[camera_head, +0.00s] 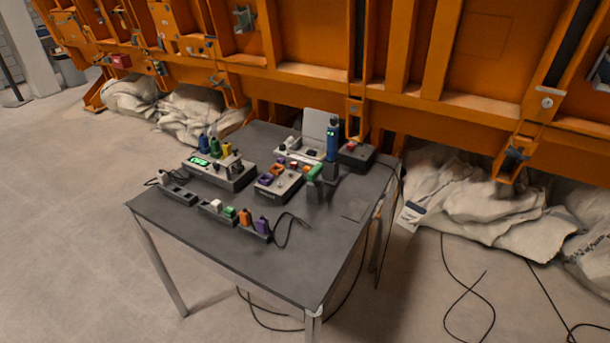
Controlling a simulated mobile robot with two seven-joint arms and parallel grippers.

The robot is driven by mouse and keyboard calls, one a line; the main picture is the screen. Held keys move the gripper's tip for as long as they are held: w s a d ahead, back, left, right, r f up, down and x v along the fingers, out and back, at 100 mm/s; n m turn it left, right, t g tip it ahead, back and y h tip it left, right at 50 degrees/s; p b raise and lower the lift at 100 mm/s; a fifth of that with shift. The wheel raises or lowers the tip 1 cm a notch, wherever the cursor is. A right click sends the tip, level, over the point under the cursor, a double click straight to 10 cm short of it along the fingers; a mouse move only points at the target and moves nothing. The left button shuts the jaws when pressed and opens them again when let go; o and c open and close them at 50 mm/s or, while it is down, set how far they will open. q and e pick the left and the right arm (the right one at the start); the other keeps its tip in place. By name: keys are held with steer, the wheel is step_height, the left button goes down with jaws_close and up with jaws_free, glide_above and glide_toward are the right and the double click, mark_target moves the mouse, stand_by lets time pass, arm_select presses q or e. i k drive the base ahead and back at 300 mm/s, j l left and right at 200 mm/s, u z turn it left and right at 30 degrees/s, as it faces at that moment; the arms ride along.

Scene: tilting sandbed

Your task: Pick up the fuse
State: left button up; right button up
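Several small coloured pieces that could be the fuse are on the grey table (200,225); I cannot tell which one it is. A dark rack near the front edge holds a white piece (215,205), a green piece (230,212), an orange piece (245,217) and a purple piece (262,225). A grey box (279,186) behind it carries orange and purple pieces on top. Neither of my grippers shows in the head view.
A box with a green display (200,161), a blue upright device (332,142) and a dark box with a red button (356,154) crowd the table's back. Cables lie at the rack's right end. The table's front right is clear. An orange steel frame (310,95) rises behind.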

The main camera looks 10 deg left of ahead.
mark_target(294, 165)
steer(key=i+l+u, duration=0.15)
steer(key=l, duration=0.2)
steer(key=i+l+u, duration=0.1)
steer(key=l, duration=0.25)
steer(key=i+l+u, duration=0.15)
steer(key=i+l, duration=0.15)
steer(key=i+l+u, duration=0.15)
steer(key=l, duration=0.3)
steer(key=i+l+u, duration=0.1)
steer(key=l, duration=0.3)
